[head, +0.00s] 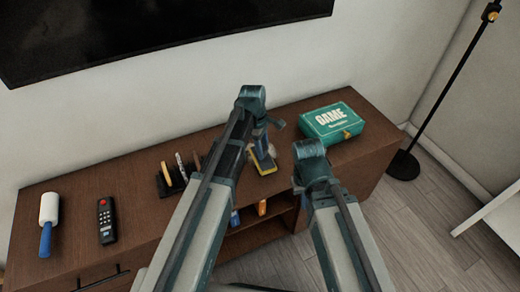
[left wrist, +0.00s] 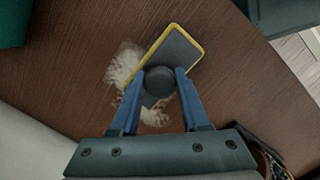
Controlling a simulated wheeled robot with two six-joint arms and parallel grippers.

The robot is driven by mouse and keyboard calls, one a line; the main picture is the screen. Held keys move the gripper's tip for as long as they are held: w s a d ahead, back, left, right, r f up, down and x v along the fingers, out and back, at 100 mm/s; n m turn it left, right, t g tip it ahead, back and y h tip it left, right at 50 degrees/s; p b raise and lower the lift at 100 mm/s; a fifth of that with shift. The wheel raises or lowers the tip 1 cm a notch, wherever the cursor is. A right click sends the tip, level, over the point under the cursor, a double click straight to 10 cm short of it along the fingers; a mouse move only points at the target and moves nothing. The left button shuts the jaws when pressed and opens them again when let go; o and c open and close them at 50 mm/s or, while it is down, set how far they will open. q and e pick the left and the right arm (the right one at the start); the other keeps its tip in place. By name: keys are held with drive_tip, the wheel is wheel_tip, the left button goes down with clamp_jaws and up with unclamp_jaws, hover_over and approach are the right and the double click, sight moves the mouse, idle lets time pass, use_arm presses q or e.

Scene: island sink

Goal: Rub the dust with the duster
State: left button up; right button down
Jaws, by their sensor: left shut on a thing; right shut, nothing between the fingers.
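The duster (left wrist: 182,48) has a flat grey pad with a yellow edge and a dark round handle. It lies on the brown cabinet top (left wrist: 60,85) and also shows in the head view (head: 264,163). My left gripper (left wrist: 162,77) is shut on the duster's handle from above. Pale dust (left wrist: 125,64) lies beside and partly under the pad, with another patch (left wrist: 155,117) near the fingers. Part of the dust is hidden by the duster and the fingers. My right arm shows in the head view, but its gripper fingers are hidden.
A green game box (head: 333,122) stands right of the duster. To the left are a holder with sticks (head: 170,183), a black remote (head: 106,221) and a lint roller (head: 48,222). A screen hangs above. A lamp pole (head: 448,85) stands at the right.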

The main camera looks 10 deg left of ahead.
use_arm(q)
drive_tip(key=shift+w+d, duration=0.45)
drive_tip(key=shift+d, duration=0.2)
drive_tip(key=shift+w+d, duration=0.45)
drive_tip(key=shift+d, duration=0.15)
drive_tip(key=shift+w+d, duration=0.5)
drive_tip(key=shift+d, duration=0.3)
drive_tip(key=shift+w+d, duration=0.5)
drive_tip(key=shift+d, duration=0.25)
drive_tip(key=shift+w, duration=0.1)
drive_tip(key=shift+w+a, duration=0.6)
drive_tip(key=shift+w, duration=0.3)
drive_tip(key=shift+s+a, duration=0.15)
drive_tip(key=shift+s+a, duration=0.5)
drive_tip(key=shift+a, duration=0.25)
drive_tip(key=shift+s+a, duration=0.5)
drive_tip(key=shift+a, duration=0.25)
